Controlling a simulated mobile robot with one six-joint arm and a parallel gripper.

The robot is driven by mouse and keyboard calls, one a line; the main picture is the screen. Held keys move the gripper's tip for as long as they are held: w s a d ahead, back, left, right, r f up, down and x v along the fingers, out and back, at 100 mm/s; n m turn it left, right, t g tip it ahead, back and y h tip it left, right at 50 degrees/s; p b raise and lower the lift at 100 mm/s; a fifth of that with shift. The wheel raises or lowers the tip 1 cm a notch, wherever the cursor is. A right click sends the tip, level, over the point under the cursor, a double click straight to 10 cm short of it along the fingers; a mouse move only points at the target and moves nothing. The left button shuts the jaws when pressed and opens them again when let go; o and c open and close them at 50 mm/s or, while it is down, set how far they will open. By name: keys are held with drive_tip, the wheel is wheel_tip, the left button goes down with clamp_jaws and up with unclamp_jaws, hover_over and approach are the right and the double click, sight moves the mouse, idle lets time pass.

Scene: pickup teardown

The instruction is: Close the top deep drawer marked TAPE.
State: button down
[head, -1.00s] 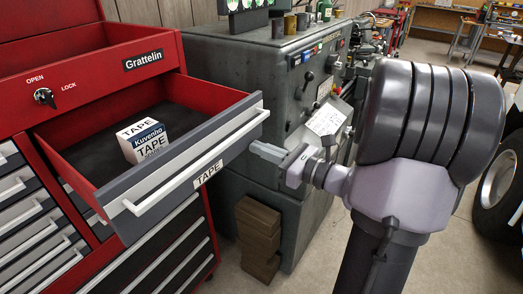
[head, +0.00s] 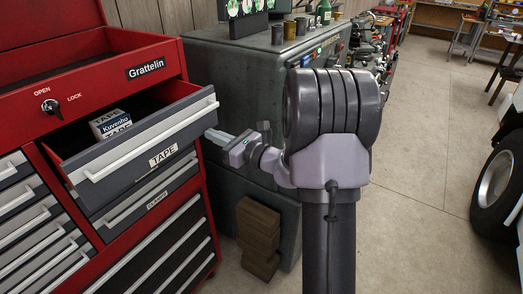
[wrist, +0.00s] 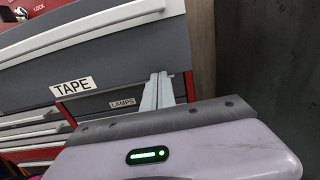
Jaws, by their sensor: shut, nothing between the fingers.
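The TAPE drawer (head: 155,140) is the top deep drawer of the red tool chest. It stands partly open, with its grey front and long pale handle forward of the red frame. A white and blue Kuvenho TAPE box (head: 111,123) sits inside it. My gripper (head: 214,136) is shut and empty, close to the right part of the drawer front, below the handle's right end. In the wrist view the closed fingers (wrist: 157,92) overlap the lower edge of the TAPE front (wrist: 110,55). I cannot tell whether they touch it.
A drawer marked LAMPS (head: 145,200) is just below. A grey-green machine (head: 237,80) stands right of the chest, with brown blocks (head: 257,235) at its foot. A vehicle wheel (head: 497,170) is at the far right. The floor between is clear.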

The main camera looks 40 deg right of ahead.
drive_tip(key=p+x, duration=0.1)
drive_tip(key=x, duration=0.9)
drive_tip(key=shift+p, duration=0.4)
drive_tip(key=shift+d, duration=0.1)
